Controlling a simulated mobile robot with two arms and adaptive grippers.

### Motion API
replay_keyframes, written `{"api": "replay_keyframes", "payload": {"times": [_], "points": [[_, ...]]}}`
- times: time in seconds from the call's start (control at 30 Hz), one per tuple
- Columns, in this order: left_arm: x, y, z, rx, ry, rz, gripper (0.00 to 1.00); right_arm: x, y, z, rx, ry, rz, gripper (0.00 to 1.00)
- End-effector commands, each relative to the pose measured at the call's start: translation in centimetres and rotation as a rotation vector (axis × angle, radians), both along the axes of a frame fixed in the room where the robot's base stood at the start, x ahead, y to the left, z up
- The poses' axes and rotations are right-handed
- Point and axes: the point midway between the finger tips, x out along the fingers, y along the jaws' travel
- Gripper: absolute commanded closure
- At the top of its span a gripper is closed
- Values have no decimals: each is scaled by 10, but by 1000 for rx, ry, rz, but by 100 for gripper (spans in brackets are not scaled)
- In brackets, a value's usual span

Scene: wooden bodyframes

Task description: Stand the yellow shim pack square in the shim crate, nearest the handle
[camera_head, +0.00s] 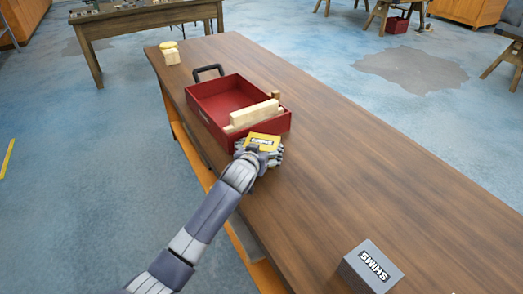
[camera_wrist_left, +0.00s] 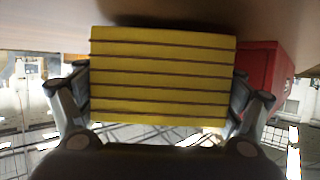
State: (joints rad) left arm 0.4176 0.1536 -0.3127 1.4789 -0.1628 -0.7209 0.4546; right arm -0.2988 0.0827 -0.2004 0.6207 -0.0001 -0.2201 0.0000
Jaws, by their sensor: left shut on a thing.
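The yellow shim pack (camera_head: 263,141) is held in my left gripper (camera_head: 262,150), just off the near end of the red shim crate (camera_head: 212,106). In the left wrist view the pack (camera_wrist_left: 162,75) fills the middle, with dark lines between its layers and a finger (camera_wrist_left: 65,98) on either side. The crate has a black handle (camera_head: 208,69) at its far end. Light wooden pieces (camera_head: 251,116) lie in its near part, and the floor by the handle is bare. The crate wall shows at the right of the wrist view (camera_wrist_left: 262,75). My right gripper is not in view.
A grey box marked SHIMS (camera_head: 370,268) stands on the near right of the wooden bench (camera_head: 350,170). A pale block with a yellow top (camera_head: 170,53) stands at the far left corner. The bench right of the crate is clear.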

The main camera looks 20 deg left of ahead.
Motion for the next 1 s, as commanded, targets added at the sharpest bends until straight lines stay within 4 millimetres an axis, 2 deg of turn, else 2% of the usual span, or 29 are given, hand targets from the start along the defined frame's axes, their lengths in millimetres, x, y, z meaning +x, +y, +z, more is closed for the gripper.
{"api": "replay_keyframes", "payload": {"times": [0.4, 0.43, 0.47, 0.5, 1.0], "points": [[0, -1, -8, -1, -4, -2, 46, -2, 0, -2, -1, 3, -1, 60], [0, 0, -9, 0, -2, -1, 9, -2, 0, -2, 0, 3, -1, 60], [0, 0, -9, 0, -2, -1, 2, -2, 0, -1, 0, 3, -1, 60], [0, 0, -9, 0, -1, -1, 0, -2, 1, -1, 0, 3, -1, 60], [-2, 0, -4, 1, -3, -1, 0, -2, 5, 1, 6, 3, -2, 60]]}}
